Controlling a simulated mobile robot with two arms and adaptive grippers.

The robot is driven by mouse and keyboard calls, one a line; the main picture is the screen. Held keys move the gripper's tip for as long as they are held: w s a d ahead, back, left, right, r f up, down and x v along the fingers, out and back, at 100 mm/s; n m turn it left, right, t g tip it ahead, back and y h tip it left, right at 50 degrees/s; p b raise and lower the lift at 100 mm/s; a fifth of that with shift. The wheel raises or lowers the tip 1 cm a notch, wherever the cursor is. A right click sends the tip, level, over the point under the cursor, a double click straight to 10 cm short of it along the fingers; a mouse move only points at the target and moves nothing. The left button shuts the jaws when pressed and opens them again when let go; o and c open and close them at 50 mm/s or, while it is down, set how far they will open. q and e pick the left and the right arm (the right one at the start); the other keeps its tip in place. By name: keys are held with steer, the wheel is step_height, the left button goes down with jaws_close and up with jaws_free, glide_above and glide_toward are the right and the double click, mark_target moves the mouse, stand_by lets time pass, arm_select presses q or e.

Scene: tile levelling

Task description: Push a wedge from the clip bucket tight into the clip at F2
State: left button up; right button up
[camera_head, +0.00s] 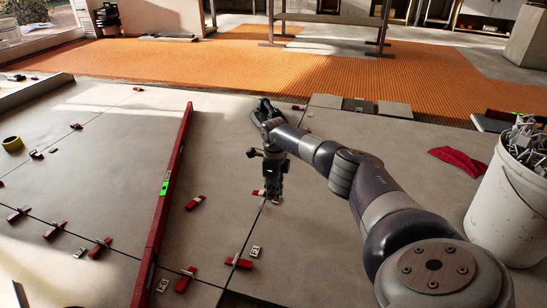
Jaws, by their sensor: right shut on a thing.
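My right gripper (273,197) points down at a joint between the large grey tiles, right of the red level. It is shut on a wedge, mostly hidden by the fingers. A bit of red (258,192) shows just left of the fingertips; I cannot tell whether it is the held wedge. The clip there is hidden too, so I cannot see how deep the wedge sits. The white clip bucket (492,212) stands at the right, full of pale clips (528,140). The small floor labels (255,251) are too small to read. My left gripper is not in view.
A long red level (168,185) with a green vial lies across the tiles. Red wedges sit along the joints, such as one (238,263) near the front and one (195,202) beside the level. A red cloth (458,161) lies left of the bucket.

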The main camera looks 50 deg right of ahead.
mark_target(285, 213)
steer(key=shift+f+b, duration=0.6)
steer(key=shift+f, duration=0.15)
steer(key=shift+f+b, duration=0.85)
steer(key=shift+f, duration=0.05)
steer(key=s+p, duration=0.1)
steer(key=s+d+r+p, duration=0.1)
steer(key=p, duration=0.1)
steer(key=shift+s+d, duration=0.1)
steer(key=shift+s, duration=0.1)
steer(key=shift+s+d, duration=0.15)
steer(key=shift+s, duration=0.2)
steer(key=shift+s+d+f, duration=0.2)
steer(key=shift+s+f, duration=0.25)
steer(key=shift+f, duration=0.25)
steer(key=shift+f+b, duration=0.3)
steer(key=shift+f, duration=0.05)
steer(key=shift+f+b, duration=0.65)
steer(key=shift+f, duration=0.4)
steer(key=shift+w+f, duration=0.1)
steer(key=shift+w+a, duration=0.1)
